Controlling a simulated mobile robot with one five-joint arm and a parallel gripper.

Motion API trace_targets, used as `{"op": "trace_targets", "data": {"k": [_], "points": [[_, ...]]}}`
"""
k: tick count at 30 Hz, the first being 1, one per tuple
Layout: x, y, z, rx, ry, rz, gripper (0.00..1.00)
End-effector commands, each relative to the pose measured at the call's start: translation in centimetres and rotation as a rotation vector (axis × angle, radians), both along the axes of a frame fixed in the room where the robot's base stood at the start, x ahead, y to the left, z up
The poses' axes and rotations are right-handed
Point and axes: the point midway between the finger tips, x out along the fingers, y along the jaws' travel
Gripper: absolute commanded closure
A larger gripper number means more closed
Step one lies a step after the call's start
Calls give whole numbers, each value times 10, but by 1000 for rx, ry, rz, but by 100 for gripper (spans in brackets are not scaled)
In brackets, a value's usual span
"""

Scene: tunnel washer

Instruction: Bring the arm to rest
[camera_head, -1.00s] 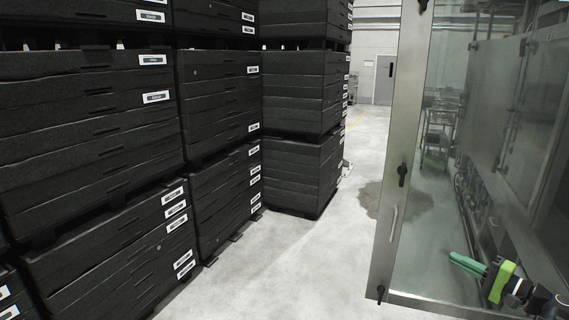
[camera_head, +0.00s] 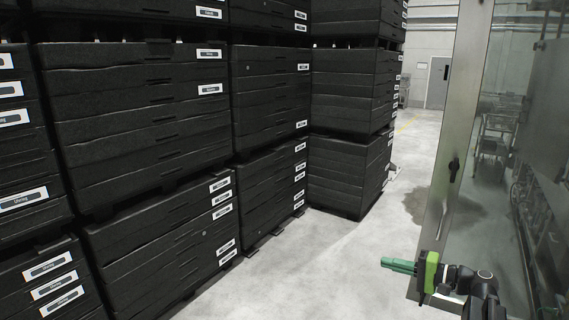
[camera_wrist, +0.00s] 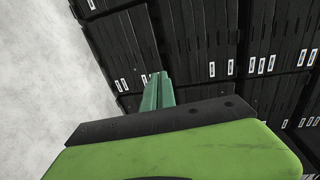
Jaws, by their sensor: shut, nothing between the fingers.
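My gripper (camera_head: 384,263) is at the lower right of the head view, with green fingers pointing left and a bright green body behind them. Its black arm links reach in from the lower right corner. In the wrist view my gripper (camera_wrist: 160,76) shows its two green fingers together, with nothing between them. The fingers point toward the stacked black crates and are apart from them in the head view.
Stacks of labelled black crates (camera_head: 140,110) fill the left and middle. A metal-framed glass panel (camera_head: 455,120) stands at the right, behind my arm. Pale floor (camera_head: 335,255) lies clear between them. A grey door (camera_head: 438,82) shows far back.

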Motion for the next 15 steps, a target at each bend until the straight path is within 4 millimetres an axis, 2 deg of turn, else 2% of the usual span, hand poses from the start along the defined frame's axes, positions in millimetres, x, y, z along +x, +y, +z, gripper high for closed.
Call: {"op": "trace_targets", "data": {"k": [1,3,6,9,12,13,15], "points": [[4,45,-22,-43,30,71,100],[4,101,-50,-126,78,162,100],[-6,173,-94,-271,145,290,100],[-27,229,-140,-448,206,409,100],[-56,266,-187,-673,263,520,100],[-65,271,-200,-748,278,546,100],[-80,268,-223,-913,313,584,100]]}}
